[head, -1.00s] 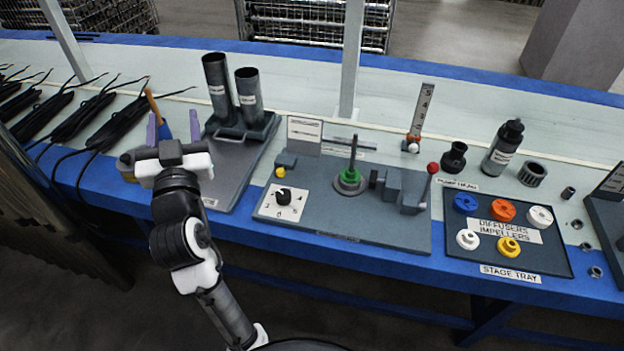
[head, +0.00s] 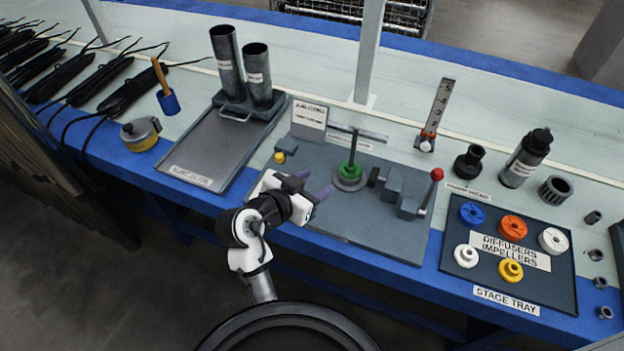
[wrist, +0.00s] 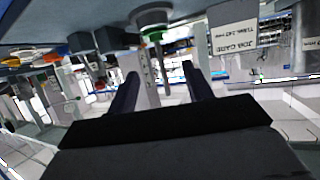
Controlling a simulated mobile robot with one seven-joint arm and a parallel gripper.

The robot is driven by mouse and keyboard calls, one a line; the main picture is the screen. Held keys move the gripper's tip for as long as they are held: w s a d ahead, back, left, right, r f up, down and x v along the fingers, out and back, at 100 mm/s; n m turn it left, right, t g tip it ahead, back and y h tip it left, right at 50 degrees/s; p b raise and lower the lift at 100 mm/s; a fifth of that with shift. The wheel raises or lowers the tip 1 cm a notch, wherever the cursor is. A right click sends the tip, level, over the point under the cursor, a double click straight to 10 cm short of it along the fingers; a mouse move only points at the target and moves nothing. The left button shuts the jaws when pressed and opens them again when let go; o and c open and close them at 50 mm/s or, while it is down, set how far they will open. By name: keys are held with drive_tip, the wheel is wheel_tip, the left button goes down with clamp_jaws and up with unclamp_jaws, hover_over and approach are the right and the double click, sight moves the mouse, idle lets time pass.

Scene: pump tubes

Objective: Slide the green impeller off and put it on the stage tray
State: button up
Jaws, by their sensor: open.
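The green impeller (head: 350,170) sits low around an upright thin shaft (head: 354,143) on a round grey base on the grey fixture plate. In the wrist view the green impeller (wrist: 152,36) shows at the top, in a picture that looks upside down. My gripper (head: 314,185) is open and empty, left of and nearer than the impeller, its purple fingers pointing right towards it and apart from it. The dark stage tray (head: 470,280) lies at the right and bears blue, orange, white and yellow round parts.
A lever with a red knob (head: 437,175) and a grey block (head: 405,188) stand right of the shaft. A job card (head: 309,116) stands behind at left. Two upright tubes (head: 258,78) stand on a tray further left.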

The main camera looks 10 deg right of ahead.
sight(350, 163)
drive_tip(key=p+x, duration=0.1)
drive_tip(key=x, duration=1.3)
drive_tip(key=shift+s+d+f+p, duration=0.15)
drive_tip(key=shift+s+p, duration=0.15)
drive_tip(key=shift+p, duration=0.05)
drive_tip(key=c, duration=0.8)
drive_tip(key=shift+r+p, duration=0.5)
drive_tip(key=shift+r, duration=0.2)
drive_tip(key=shift+r+p, duration=6.15)
drive_tip(key=shift+r, duration=2.15)
